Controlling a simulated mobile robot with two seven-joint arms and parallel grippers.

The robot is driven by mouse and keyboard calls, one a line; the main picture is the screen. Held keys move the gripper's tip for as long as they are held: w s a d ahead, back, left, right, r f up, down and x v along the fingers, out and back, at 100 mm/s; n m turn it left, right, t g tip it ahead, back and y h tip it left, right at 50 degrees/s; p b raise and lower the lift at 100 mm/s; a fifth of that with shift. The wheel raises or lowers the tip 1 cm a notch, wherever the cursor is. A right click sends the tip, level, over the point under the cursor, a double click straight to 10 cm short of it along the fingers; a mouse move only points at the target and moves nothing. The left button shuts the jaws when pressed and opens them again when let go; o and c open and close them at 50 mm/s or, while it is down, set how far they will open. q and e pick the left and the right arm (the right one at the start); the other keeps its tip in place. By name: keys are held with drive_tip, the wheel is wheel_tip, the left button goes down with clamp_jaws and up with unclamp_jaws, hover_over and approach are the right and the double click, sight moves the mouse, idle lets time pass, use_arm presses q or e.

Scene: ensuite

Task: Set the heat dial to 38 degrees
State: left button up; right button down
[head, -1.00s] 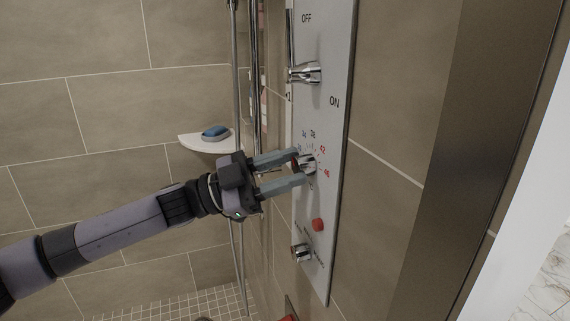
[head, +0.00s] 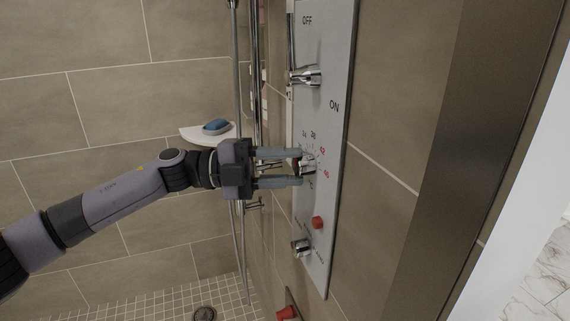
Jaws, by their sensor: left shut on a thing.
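The heat dial (head: 309,163) is a small chrome knob on the tall pale shower panel (head: 325,115). Printed marks ring it, with black numbers above and red 42 and 46 at its right. My left gripper (head: 299,168) reaches in from the left, with one finger above and one below the dial. It is shut on the dial, and its fingertips partly cover the knob. The dial's exact pointing direction is too small to tell. My right gripper is not in view.
A chrome lever (head: 306,77) sits above the dial between OFF and ON. A red button (head: 318,222) and another chrome knob (head: 301,247) are below. A corner shelf (head: 193,134) holds a blue soap (head: 217,127). A vertical chrome pipe stands left of the panel.

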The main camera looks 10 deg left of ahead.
use_arm(q)
drive_tip(key=shift+f, duration=0.1)
idle(0.5)
drive_tip(key=o, duration=1)
drive_tip(key=shift+a, duration=0.1)
drive_tip(key=shift+b+v, duration=0.9)
drive_tip(key=shift+v, duration=2.6)
